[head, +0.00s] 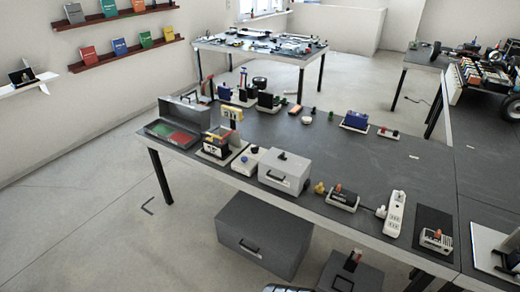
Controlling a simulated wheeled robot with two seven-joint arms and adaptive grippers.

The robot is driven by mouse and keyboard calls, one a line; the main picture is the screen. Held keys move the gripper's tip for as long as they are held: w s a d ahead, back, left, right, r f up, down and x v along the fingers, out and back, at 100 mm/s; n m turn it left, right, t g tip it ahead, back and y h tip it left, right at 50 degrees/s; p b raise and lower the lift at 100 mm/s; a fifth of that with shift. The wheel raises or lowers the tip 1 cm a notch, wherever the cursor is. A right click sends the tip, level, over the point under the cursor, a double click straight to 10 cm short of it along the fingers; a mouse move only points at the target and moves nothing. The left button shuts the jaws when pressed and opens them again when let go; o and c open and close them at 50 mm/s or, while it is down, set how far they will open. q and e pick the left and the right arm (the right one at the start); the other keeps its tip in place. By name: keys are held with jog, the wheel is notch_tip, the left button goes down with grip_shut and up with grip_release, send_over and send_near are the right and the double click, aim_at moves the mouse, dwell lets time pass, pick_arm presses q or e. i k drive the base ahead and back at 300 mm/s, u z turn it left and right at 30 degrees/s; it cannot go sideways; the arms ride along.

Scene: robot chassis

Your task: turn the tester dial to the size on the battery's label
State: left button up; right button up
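I cannot make out a tester dial or a battery label for certain at this size. A small white device with a dark knob on top (247,162) stands at the front edge of the long dark workbench (330,150); it may be the tester. Left of it is a black and yellow device on a pale base (214,150). A blue block (355,121) sits in a pale holder towards the back; whether it is a battery is unclear. Neither of my grippers shows clearly in the head view.
A grey metal box (285,173), a white power strip (395,213) and small devices line the front edge. A red-green tray (173,133) lies at the left end. A dark chest (264,235) stands below. The bench's middle is fairly clear.

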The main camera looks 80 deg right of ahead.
aim_at(255, 151)
jog(key=z, duration=2.1)
